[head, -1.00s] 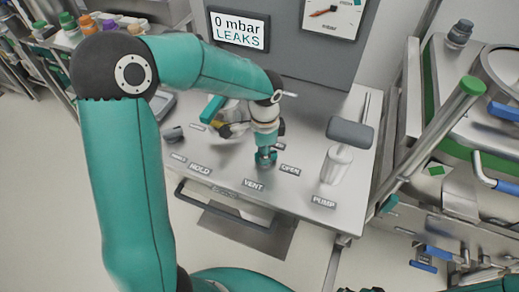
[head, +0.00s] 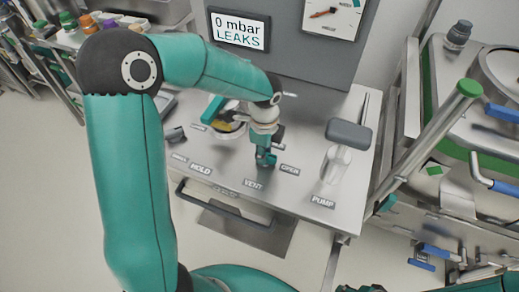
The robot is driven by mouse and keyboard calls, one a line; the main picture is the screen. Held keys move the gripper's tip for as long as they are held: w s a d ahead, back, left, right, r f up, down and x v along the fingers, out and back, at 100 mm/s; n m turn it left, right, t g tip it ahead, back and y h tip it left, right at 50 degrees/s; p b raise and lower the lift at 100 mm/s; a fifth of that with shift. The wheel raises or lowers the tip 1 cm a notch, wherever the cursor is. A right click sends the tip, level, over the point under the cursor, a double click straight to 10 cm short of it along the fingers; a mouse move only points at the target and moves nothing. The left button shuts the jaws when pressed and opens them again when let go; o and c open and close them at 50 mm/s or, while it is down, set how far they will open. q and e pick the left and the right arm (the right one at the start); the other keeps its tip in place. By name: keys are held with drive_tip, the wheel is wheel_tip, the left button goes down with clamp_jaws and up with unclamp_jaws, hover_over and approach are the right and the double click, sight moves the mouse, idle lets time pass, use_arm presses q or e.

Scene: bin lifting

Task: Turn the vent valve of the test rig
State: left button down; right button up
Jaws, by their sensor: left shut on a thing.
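The test rig (head: 315,195) is a grey metal bench with a panel behind it. My left gripper (head: 265,160) points down at the bench, just behind the VENT label (head: 253,184) and left of the OPEN label (head: 289,169). It is shut on the vent valve, which the teal fingers almost wholly hide, so I cannot tell how far the valve is turned. The display (head: 239,29) reads "0 mbar LEAKS". A dial gauge (head: 333,15) stands at its right, partly cut off.
The pump (head: 338,160) with its grey handle stands right of my left gripper. The HOLD label (head: 200,168) and a dark knob (head: 174,134) are to the left. A round yellow-and-white part (head: 229,128) sits behind my wrist. A cart with a green-capped rail (head: 469,87) stands at the right.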

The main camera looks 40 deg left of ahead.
use_arm(q)
drive_tip(key=shift+s+d+f, duration=0.15)
drive_tip(key=shift+s+d, duration=0.05)
drive_tip(key=c, duration=1)
unclamp_jaws()
drive_tip(key=shift+o, duration=0.2)
drive_tip(key=shift+w+a, duration=0.1)
wheel_tip(320, 180, up, 12)
